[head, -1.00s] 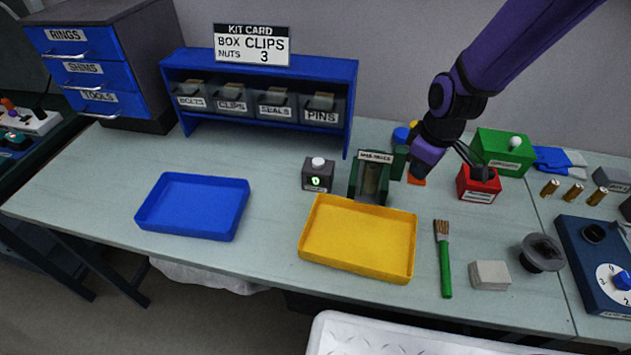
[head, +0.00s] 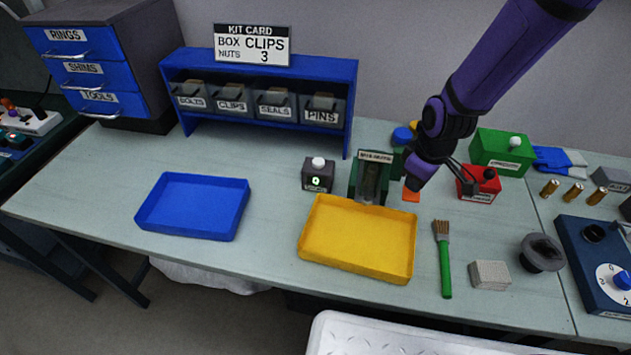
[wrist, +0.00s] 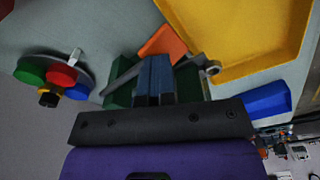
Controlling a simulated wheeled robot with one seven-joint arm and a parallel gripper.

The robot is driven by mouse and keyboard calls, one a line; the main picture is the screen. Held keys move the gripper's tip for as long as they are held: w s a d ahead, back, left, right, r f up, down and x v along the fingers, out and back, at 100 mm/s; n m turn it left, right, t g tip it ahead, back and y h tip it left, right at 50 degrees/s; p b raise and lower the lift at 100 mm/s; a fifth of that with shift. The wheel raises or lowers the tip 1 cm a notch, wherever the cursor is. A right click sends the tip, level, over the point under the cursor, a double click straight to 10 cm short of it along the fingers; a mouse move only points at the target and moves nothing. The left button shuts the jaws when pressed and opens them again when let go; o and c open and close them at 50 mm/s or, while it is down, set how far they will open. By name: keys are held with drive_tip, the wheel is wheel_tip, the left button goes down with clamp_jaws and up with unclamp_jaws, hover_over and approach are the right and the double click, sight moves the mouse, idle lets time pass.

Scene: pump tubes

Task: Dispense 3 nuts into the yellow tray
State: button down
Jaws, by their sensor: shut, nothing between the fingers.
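The yellow tray (head: 358,262) lies on the bench with no nuts visible in it; part of it shows in the wrist view (wrist: 262,72). The green dispenser (head: 356,178) stands just behind the tray, with a small label on top too blurred to read. An orange tab (head: 411,195) is at its right side and also shows in the wrist view (wrist: 165,44). My gripper (wrist: 155,72) is shut and empty, close to the orange tab. Whether it touches the tab cannot be told. My purple wrist hides the fingertips in the head view.
A counter box (head: 318,178) with a white button and green digit stands left of the dispenser. The kit card (head: 252,45) reads box CLIPS, nuts 3. A blue tray (head: 190,205) is at left. A red box (head: 480,184) and brush (head: 444,262) are at right.

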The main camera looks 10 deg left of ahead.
drive_tip(key=shift+f, duration=0.1)
wheel_tip(320, 180, up, 10)
idle(0.9)
idle(0.6)
drive_tip(key=shift+f+n+g, duration=0.3)
drive_tip(key=shift+f+n, duration=2.6)
drive_tip(key=shift+n, duration=0.1)
idle(0.6)
